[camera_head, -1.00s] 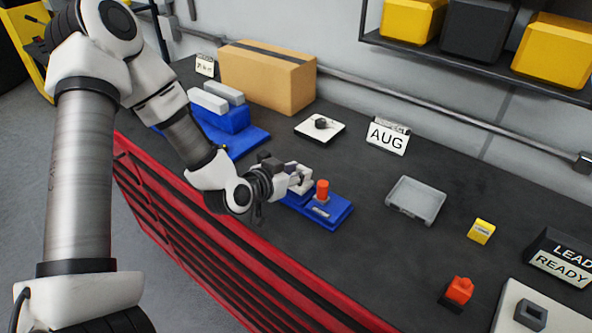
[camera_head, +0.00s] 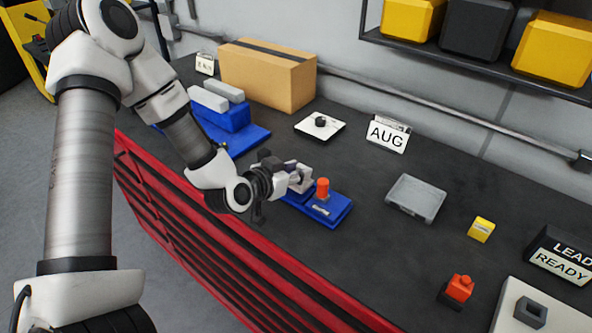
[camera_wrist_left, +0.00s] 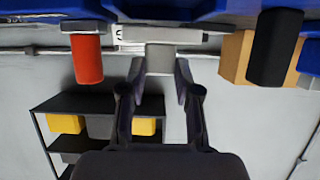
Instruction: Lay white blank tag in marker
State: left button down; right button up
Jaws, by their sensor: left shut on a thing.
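The marker is a blue base (camera_head: 338,210) with an orange-red post (camera_head: 322,188) and a small silver plate (camera_head: 321,210) on it, near the bench's front edge. My left gripper (camera_head: 303,178) is low over the left part of this base. In the left wrist view, my fingers (camera_wrist_left: 160,75) are shut on a small pale piece (camera_wrist_left: 160,58), seemingly the white blank tag, right beside the blue base. The red post (camera_wrist_left: 87,60) is left of it, a black cylinder (camera_wrist_left: 274,47) right of it. The tag's seating in the marker is unclear. My right gripper is out of view.
Left of the marker is a blue fixture (camera_head: 250,138) with grey blocks, and behind it a cardboard box (camera_head: 267,80). An AUG sign (camera_head: 387,136), a grey tray (camera_head: 416,198) and a yellow block (camera_head: 480,230) stand to the right. Dark bench top is clear between them.

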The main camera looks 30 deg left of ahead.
pick_arm(q)
jog(key=shift+f+b, duration=0.95)
jog(key=shift+f, duration=0.25)
dwell(0.5)
jog(key=c, duration=0.7)
grip_release()
jog(key=shift+r, duration=0.1)
notch_tip(320, 180, up, 10)
jog(key=shift+f, duration=0.1)
